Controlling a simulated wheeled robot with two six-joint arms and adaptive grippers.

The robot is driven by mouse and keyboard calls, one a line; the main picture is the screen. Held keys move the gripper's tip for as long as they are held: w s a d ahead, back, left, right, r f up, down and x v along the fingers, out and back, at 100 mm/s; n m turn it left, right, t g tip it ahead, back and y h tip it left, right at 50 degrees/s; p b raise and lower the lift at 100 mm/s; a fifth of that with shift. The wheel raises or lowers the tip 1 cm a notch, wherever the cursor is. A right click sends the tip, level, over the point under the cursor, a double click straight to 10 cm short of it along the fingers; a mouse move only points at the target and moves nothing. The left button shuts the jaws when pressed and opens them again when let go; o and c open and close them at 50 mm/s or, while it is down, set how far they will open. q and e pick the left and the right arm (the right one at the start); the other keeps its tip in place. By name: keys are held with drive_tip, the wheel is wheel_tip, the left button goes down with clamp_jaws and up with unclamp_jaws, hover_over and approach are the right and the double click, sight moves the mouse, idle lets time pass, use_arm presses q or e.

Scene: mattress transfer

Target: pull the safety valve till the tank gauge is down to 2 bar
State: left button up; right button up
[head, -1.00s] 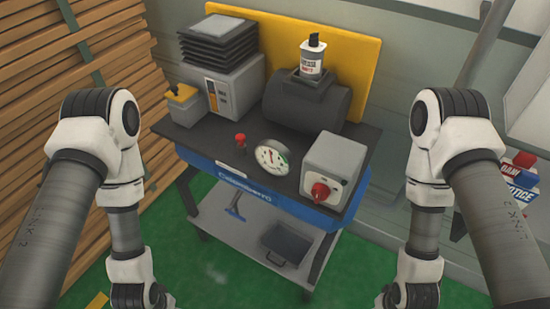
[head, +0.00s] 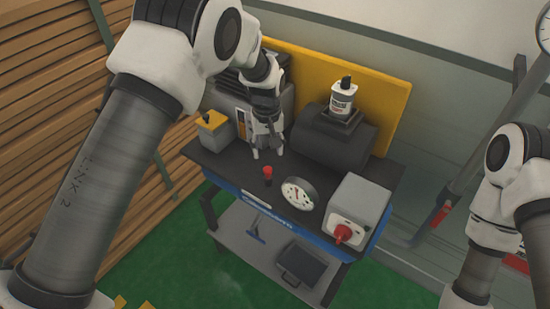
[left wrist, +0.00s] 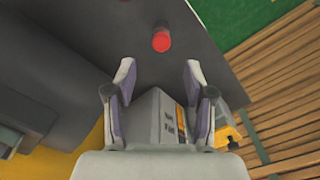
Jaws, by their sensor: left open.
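The safety valve, a small red-topped knob (head: 268,172), stands upright near the front of the dark bench top. It also shows in the left wrist view as a red disc (left wrist: 161,41), beyond and roughly between the fingertips. The round white tank gauge (head: 299,194) is just right of it; its needle is too small to read. My left gripper (head: 267,154) is open and empty, pointing down behind the knob and apart from it. In the left wrist view its two fingers (left wrist: 157,72) are spread wide. My right gripper is out of view; only my right arm shows.
A dark tank (head: 332,140) with a white bottle (head: 343,98) on it stands behind the gauge. A grey box with a red knob (head: 343,233) is at right. A yellow-topped container (head: 212,129) and a grey cabinet (head: 228,103) stand at left. A yellow panel (head: 384,88) backs the bench.

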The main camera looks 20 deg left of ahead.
sight(268, 169)
use_arm(q)
drive_tip(key=f+p, duration=0.1)
drive_tip(key=f, duration=0.2)
drive_tip(key=f+p, duration=0.1)
drive_tip(key=f, duration=0.2)
drive_tip(key=shift+w+a+f, duration=0.1)
drive_tip(key=shift+w+f, duration=0.1)
drive_tip(key=shift+f, duration=0.15)
drive_tip(key=shift+s+f, duration=0.1)
drive_tip(key=shift+f, duration=0.5)
clamp_jaws()
